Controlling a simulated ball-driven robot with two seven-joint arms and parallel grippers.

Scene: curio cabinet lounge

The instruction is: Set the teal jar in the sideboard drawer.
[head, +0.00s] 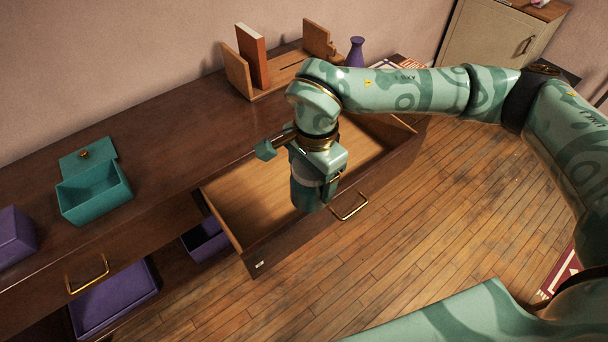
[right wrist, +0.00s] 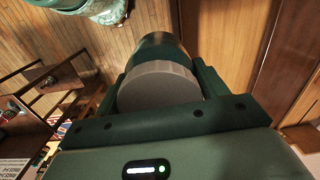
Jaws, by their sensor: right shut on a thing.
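The teal jar (head: 307,194) has a pale grey lid and a dark teal body. My right gripper (head: 318,180) is shut on it and points down over the open sideboard drawer (head: 236,196). In the right wrist view, the jar's lid (right wrist: 160,86) sits between the two fingers of the gripper (right wrist: 163,78), with the body beyond it. In the head view the jar overlaps the drawer near its front panel; its height above the drawer floor is hard to tell. The visible drawer floor is bare; my arm hides part of it. My left gripper is out of view.
On the sideboard top (head: 150,150) stand an open teal box (head: 95,193), a purple box (head: 14,236), a wooden book holder with a red book (head: 252,56), and a purple vase (head: 355,52). Purple boxes (head: 115,296) sit below.

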